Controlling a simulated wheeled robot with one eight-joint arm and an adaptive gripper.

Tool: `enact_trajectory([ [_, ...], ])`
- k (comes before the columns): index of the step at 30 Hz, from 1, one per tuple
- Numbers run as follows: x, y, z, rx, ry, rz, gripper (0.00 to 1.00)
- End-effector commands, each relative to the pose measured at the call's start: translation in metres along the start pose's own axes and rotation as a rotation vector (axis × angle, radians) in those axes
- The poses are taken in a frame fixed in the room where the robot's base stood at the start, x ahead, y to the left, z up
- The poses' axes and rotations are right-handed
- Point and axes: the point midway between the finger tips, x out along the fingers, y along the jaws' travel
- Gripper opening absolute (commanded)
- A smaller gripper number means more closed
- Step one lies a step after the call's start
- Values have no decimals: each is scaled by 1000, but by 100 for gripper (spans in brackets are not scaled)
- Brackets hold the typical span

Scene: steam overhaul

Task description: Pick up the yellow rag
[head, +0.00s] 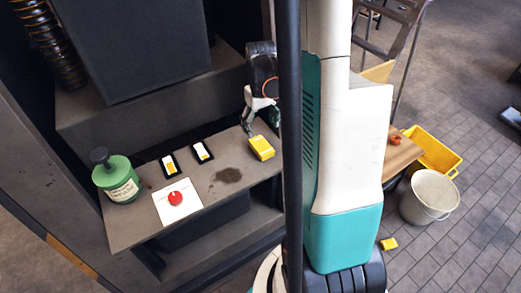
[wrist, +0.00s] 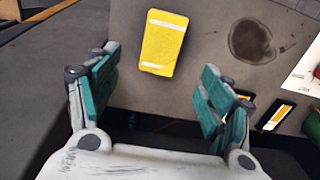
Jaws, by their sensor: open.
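A yellow rag (head: 261,148), looking like a folded block with white stripes near its ends, lies on the right end of the grey shelf (head: 135,228). In the wrist view the rag (wrist: 164,43) lies beyond the fingertips, roughly centred between them. My gripper (head: 248,125) is just above and left of the rag in the head view, partly hidden by a dark post. In the wrist view my gripper (wrist: 158,78) has its green-padded fingers wide apart with nothing between them. A smaller yellow piece (head: 389,243) lies on the floor at right.
On the shelf stand a green canister (head: 117,180), two dark-framed cards (head: 202,152) and a white sheet (head: 178,203) with a red knob (head: 175,197). A dark stain (wrist: 252,40) marks the shelf. A dark upright post (head: 290,130) crosses the head view. A bucket (head: 429,197) stands right.

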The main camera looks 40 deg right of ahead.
Motion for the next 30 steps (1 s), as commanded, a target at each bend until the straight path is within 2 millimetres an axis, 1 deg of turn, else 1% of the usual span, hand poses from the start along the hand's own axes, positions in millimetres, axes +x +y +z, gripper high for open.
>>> enact_trajectory([
  [1,12,0,0,0,0,0,73],
  [3,21,0,0,0,1,0,73],
  [6,30,0,0,0,1,0,73],
  [11,35,0,0,0,1,0,73],
  [13,41,-1,2,0,1,0,73],
  [19,69,-1,7,0,1,0,73],
  [22,81,-1,6,0,1,0,73],
  [24,85,-1,6,0,1,0,73],
  [30,84,-1,6,0,1,0,73],
])
